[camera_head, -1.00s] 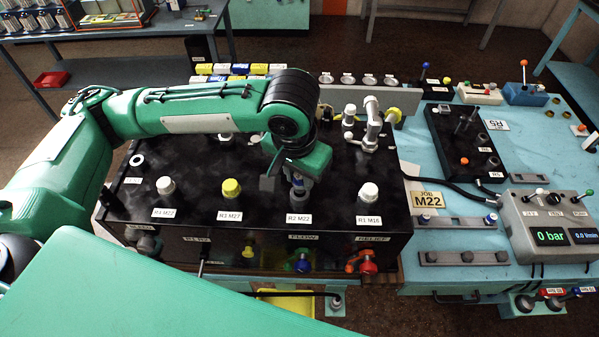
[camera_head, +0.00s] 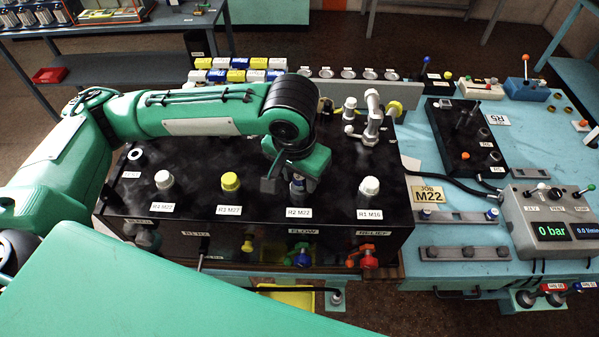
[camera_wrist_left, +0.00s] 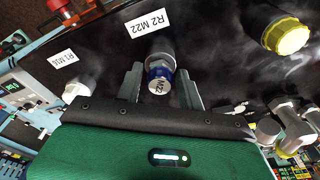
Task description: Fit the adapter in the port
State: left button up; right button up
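A metal adapter with a blue band and a white end marked M22 (camera_wrist_left: 158,86) stands at the port labelled R2 M22 (camera_wrist_left: 147,24) in the left wrist view. My left gripper (camera_wrist_left: 160,82) has one finger on each side of it, with narrow dark gaps showing; it looks open. In the head view my left gripper (camera_head: 297,183) hangs over the front row of the black block (camera_head: 330,225) and mostly hides the adapter. How deep the adapter sits cannot be seen. A yellow job card (camera_head: 428,194) reads M22. My right gripper is not in view.
Capped ports flank the R2 port: a yellow cap (camera_head: 230,181) left and a white cap (camera_head: 370,186) right. A metal fitting (camera_head: 372,118) rises behind. Coloured valve knobs line the block's front. A control box (camera_head: 553,216) reading 0 bar stands right.

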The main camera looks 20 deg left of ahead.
pick_arm(q)
jog(key=shift+o, duration=0.8)
jog(key=shift+r, duration=0.25)
notch_tip(320, 180, up, 13)
jog(key=s+b, duration=0.1)
jog(key=b, duration=0.2)
jog(key=shift+s+a+r, duration=0.15)
jog(key=shift+s, duration=0.15)
